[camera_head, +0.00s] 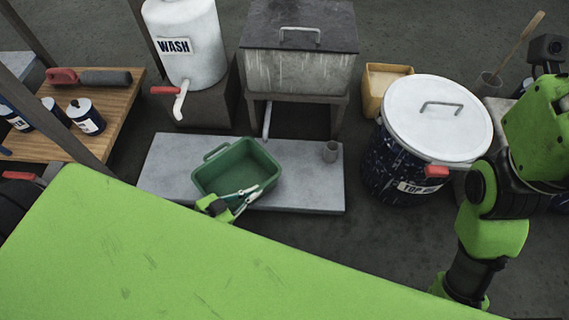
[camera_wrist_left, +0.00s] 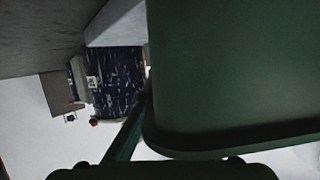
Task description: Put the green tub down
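The green tub (camera_head: 262,160) is upright over the grey slab (camera_head: 320,185), with its open top facing up and a handle on its far side. Whether its base touches the slab is hidden. My left gripper (camera_head: 236,199) is at the tub's near side, with its fingers closed at the near rim or handle. In the left wrist view the tub (camera_wrist_left: 235,70) fills the upper right, close to the camera, and one finger shows beside it. My right arm shows at the right; its gripper is not in view.
Behind are a white WASH tank (camera_head: 195,65) with a tap and a grey lidded bin (camera_head: 298,72) with a downpipe. A lidded drum (camera_head: 395,170) is at right. A wooden shelf (camera_head: 105,112) holds tins at left.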

